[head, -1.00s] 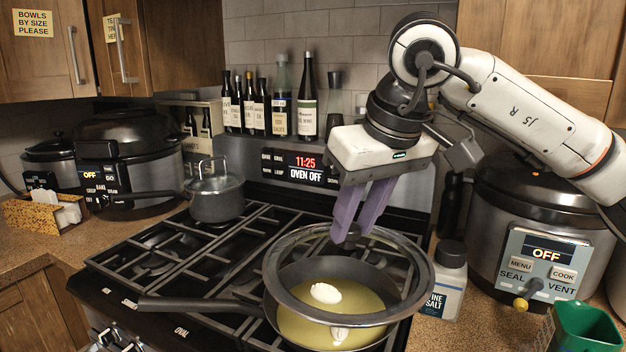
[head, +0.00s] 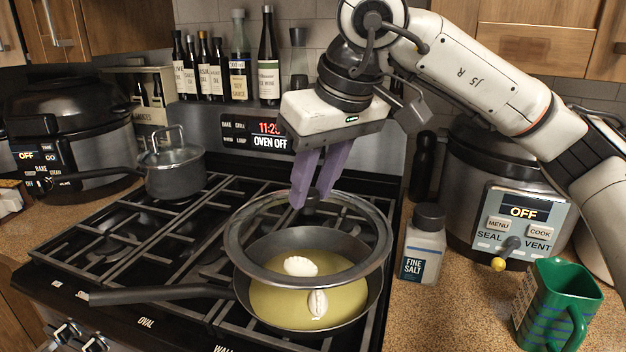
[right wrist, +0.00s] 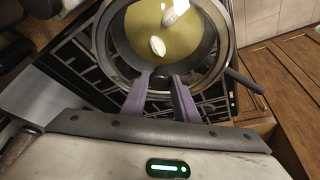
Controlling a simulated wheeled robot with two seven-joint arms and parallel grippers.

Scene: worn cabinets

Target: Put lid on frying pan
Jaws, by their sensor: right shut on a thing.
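The frying pan (head: 165,293) sits on the stove's front right burner. Its long dark handle points left, and it holds yellow liquid and white pieces. The round glass lid (head: 381,242) with a wide metal rim is over the pan, shifted slightly toward the back. It appears to hover just above the pan; the exact gap is hard to judge. My right gripper (head: 314,196) is shut on the lid's dark knob from above, its purple fingers largely hiding it. The lid's rim (right wrist: 101,45) also shows in the right wrist view around the pan. My left gripper is not in view.
A small lidded pot (head: 175,178) stands on the back left of the stove. A salt bottle (head: 422,245), a cooker (head: 470,190) and a green measuring jug (head: 558,300) stand on the right counter. Several bottles (head: 240,70) line the back. The left front burner is clear.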

